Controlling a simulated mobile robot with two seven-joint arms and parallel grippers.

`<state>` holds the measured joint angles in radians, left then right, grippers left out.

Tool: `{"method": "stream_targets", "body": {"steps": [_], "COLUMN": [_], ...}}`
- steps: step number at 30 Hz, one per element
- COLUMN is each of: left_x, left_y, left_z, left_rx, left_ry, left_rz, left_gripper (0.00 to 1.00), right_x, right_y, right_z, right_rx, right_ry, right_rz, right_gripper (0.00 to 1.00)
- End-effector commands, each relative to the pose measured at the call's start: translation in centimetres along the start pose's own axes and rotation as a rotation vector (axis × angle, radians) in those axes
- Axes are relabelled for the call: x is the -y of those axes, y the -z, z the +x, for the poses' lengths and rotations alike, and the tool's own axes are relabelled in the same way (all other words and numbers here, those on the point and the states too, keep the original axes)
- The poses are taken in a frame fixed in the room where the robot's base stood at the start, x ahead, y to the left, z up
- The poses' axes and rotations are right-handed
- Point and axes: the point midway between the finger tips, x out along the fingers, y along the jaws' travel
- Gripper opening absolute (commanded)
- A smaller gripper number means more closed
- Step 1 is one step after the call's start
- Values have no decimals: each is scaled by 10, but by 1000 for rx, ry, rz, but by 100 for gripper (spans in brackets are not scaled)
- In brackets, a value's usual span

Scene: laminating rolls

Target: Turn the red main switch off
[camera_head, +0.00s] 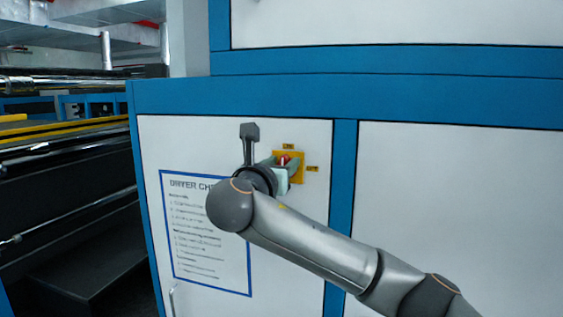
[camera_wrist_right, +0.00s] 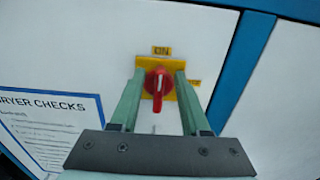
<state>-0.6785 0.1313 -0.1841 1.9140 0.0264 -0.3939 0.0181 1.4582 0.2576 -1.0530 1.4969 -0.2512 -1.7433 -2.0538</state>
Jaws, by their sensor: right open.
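The red main switch (camera_head: 285,159) sits on a yellow plate (camera_head: 298,177) on the white cabinet door. In the right wrist view, the red switch (camera_wrist_right: 158,84) has its handle roughly upright, in line with the ON label (camera_wrist_right: 161,50) above the plate. Whether the tips reach past the handle in depth is unclear. My left gripper is not in view.
A blue-framed "DRYER CHECKS" sheet (camera_head: 207,240) is on the door, left of and below the switch. Blue frame strips (camera_head: 342,190) border the white panels. Dark machinery with rollers (camera_head: 65,150) stands at the left.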

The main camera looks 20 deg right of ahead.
Motion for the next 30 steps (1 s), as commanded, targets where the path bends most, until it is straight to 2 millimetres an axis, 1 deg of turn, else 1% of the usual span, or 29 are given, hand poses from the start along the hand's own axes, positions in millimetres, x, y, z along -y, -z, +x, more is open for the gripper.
{"method": "stream_targets", "body": {"steps": [4,16,30], "left_x": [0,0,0], "left_y": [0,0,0], "left_z": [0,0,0], "left_rx": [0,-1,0], "left_ry": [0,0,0], "left_rz": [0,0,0], "left_gripper": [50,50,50], "right_x": [0,0,0], "right_y": [0,0,0], "right_z": [0,0,0], "right_rx": [0,0,0], "right_ry": [0,1,1], "right_rz": [0,0,2], "right_gripper": [45,0,0]}}
